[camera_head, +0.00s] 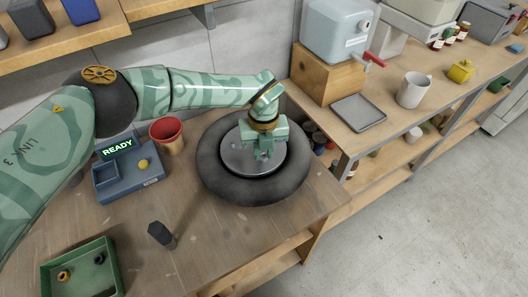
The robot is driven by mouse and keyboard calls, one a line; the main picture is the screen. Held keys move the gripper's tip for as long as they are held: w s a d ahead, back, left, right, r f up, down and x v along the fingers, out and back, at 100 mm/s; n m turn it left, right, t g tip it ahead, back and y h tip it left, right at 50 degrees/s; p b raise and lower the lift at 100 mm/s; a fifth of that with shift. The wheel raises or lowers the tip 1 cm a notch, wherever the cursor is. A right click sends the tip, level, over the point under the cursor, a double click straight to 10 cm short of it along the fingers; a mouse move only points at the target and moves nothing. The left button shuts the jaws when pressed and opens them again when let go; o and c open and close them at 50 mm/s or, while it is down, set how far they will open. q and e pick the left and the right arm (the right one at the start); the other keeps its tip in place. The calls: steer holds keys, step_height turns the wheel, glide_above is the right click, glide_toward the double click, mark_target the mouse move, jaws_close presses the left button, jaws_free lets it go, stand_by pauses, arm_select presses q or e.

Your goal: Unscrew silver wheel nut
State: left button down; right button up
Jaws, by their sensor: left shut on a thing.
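A wheel with a black tyre (215,172) and a silver-grey hub disc (238,160) lies flat on the wooden bench. My left gripper (263,152) points down over the middle of the hub, with its fingers low against the disc. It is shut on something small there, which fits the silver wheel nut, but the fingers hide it. A green tray (110,271) at the lower left holds a gold ring-shaped nut (63,275) and a dark one (99,258). My right gripper is out of view.
Left of the wheel are a red cup (167,134) and a blue device reading READY (128,178). A dark upright block (161,235) stands in front. A second bench at right holds a dispenser (338,30), grey tray (358,111) and white mug (413,90).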

mark_target(264, 158)
arm_select(q)
steer(key=n+p, duration=0.1)
steer(key=n, duration=0.1)
steer(key=n+p, duration=0.1)
steer(key=n, duration=0.1)
steer(key=shift+r, duration=0.35)
steer(key=shift+f+b, duration=0.25)
steer(key=shift+b, duration=0.05)
steer(key=shift+r+p, duration=1.8)
steer(key=shift+r, duration=0.55)
